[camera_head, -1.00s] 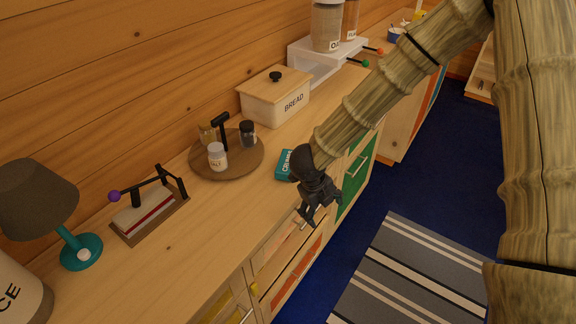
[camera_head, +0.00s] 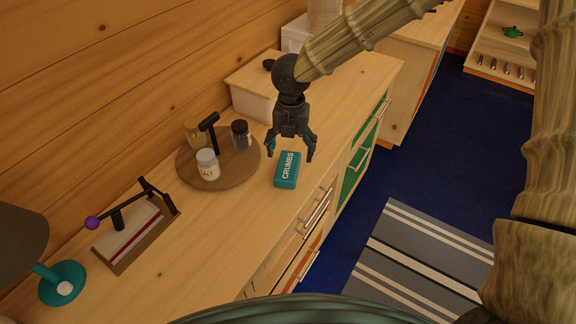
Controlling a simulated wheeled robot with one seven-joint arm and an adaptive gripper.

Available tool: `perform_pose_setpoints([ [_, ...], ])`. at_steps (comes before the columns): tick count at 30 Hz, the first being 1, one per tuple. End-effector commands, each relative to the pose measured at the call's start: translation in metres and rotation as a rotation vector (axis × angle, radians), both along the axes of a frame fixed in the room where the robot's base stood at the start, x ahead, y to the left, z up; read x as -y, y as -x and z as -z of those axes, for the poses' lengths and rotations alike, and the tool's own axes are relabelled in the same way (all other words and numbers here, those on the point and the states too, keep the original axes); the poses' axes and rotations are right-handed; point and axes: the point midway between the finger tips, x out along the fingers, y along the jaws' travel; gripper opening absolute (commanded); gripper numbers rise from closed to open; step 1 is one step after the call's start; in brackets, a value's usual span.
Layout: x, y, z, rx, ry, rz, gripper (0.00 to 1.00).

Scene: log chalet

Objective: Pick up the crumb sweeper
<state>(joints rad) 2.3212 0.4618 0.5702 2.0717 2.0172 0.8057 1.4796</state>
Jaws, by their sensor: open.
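The crumb sweeper is a small teal block (camera_head: 287,170) with "CRUMBS" in white on its top. It lies on the wooden counter (camera_head: 222,228), near the front edge and right of the round board. My gripper (camera_head: 291,156) is black and points down over the far end of the sweeper. Its two fingers are spread and nothing is held between them. I cannot tell the exact height of the fingertips above the sweeper.
A round wooden board (camera_head: 226,177) with a white shaker (camera_head: 208,165) and dark jar (camera_head: 241,135) stands close left. The bread box (camera_head: 250,97) is behind my gripper. A slicer-like tool (camera_head: 131,236) and teal lamp (camera_head: 62,283) stand front left. Drawer handles jut below the counter edge.

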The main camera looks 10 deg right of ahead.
Motion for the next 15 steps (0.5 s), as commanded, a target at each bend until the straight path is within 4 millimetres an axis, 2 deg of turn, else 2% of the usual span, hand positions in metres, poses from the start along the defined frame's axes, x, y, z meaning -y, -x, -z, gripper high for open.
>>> perform_pose_setpoints([
  [3, -0.001, -0.006, 0.016, -0.006, 0.002, -0.002, 0.80],
  [11, 0.000, -0.009, 0.032, -0.010, 0.002, 0.000, 0.80],
  [15, -0.002, -0.009, 0.047, -0.011, 0.003, 0.000, 0.80],
])
